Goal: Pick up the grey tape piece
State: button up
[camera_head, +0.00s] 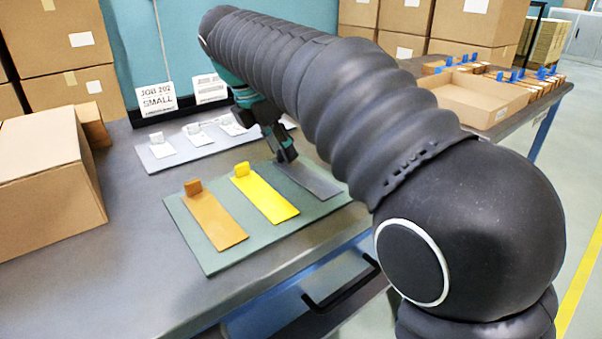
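The grey tape piece (313,181) is a flat dark grey strip on the right part of the green mat (208,258). My gripper (287,157) points down at the far end of this strip. Its fingers look close together, and any raised tab there is hidden by them. I cannot tell whether they touch or hold the strip. The strip looks flat on the mat. A yellow tape piece (268,198) and an orange-brown tape piece (219,222), each with a raised tab at its far end, lie to the left.
A pale tray (158,163) with several small white pieces lies behind the mat, below two signs (156,97). A cardboard box (48,200) stands at the left. My arm crosses above the right side. The table's front left is bare.

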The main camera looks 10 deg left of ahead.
grip_shut()
